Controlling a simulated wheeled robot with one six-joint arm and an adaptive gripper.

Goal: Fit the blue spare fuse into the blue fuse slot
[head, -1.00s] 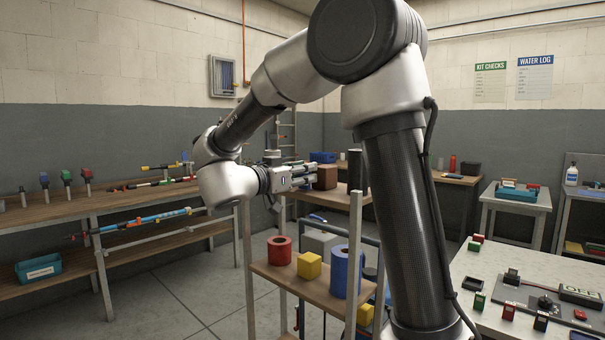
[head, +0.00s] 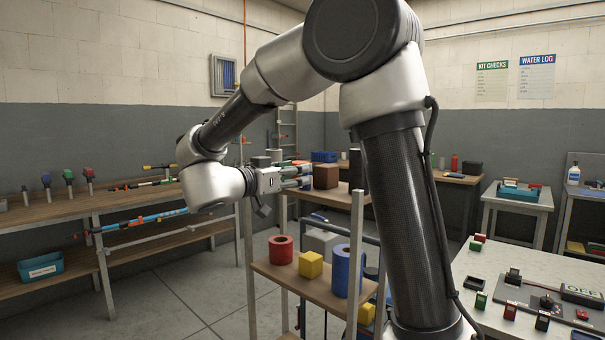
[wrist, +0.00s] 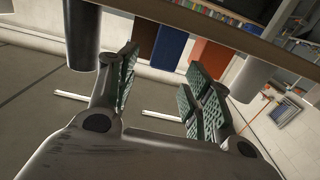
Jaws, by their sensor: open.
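My gripper (head: 298,176) is held out in mid-air above the small shelf cart in the head view. In the wrist view my gripper (wrist: 160,92) has its two padded fingers spread apart, with nothing between them. Small fuse-like blocks stand on the pale bench at the right: a green one (head: 480,300), a red one (head: 510,311) and a dark one (head: 542,321). A dark panel (head: 525,298) lies on that bench beside an OFF sign (head: 581,295). I cannot make out which block is the blue spare fuse, nor which slot is blue. My gripper is far from that bench.
The cart shelf (head: 318,288) holds a red roll (head: 281,250), a yellow block (head: 311,265) and a blue roll (head: 346,271). A brown box (head: 326,176) is close by my gripper. A wooden bench (head: 60,209) runs along the left. Open floor lies between.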

